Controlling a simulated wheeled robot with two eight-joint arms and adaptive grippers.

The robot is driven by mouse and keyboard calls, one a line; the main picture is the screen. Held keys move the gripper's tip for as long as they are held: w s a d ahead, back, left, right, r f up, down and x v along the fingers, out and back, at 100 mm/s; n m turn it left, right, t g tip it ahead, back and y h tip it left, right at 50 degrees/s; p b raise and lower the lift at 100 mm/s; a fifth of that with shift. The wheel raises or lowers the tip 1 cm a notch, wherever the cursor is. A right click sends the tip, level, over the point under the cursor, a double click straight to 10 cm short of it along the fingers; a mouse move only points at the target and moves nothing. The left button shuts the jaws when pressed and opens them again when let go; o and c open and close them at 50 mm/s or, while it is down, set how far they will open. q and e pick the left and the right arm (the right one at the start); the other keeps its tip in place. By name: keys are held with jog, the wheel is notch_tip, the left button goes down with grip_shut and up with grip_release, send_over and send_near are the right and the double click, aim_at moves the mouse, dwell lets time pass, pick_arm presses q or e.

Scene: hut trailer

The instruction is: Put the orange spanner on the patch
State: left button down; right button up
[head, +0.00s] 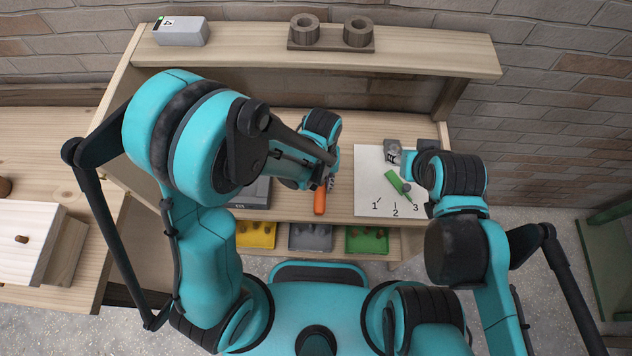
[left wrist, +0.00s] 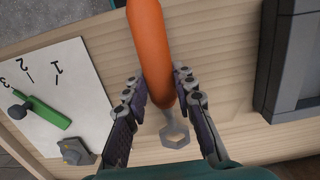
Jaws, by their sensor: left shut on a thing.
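The orange spanner (head: 319,201) has a thick orange handle and a grey ring end. My left gripper (head: 328,181) is shut on it over the bench. In the left wrist view, the spanner (left wrist: 153,50) lies between the two fingers (left wrist: 160,95), with its ring end toward the wrist. A white board (head: 366,180) marked 1, 2 and 3 lies to the right of it; it also shows in the left wrist view (left wrist: 80,80). I cannot tell which surface is the patch.
A dark grey case (head: 252,193) is left of the spanner. Yellow (head: 256,235), grey (head: 311,238) and green (head: 366,241) bins sit below the bench's front edge. A raised shelf (head: 420,52) runs along the back.

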pick_arm(q)
notch_tip(320, 180, down, 3)
jog(key=shift+w+r+b, duration=0.15)
jog(key=shift+b, duration=0.4)
jog(key=shift+w+r, duration=0.1)
jog(key=shift+w, duration=0.05)
jog(key=shift+s+r, duration=0.1)
jog(key=shift+s, duration=0.15)
jog(key=shift+f, duration=0.2)
jog(key=c, duration=1.3)
grip_release()
jog(key=shift+w, duration=0.1)
jog(key=shift+o, duration=0.2)
pick_arm(e)
jog(key=shift+w+a+f, duration=0.1)
jog(key=shift+w+f, duration=0.15)
jog(key=shift+f, duration=0.3)
jog(key=shift+w+a+f, duration=0.1)
jog(key=shift+w+f, duration=0.15)
jog(key=shift+f, duration=0.25)
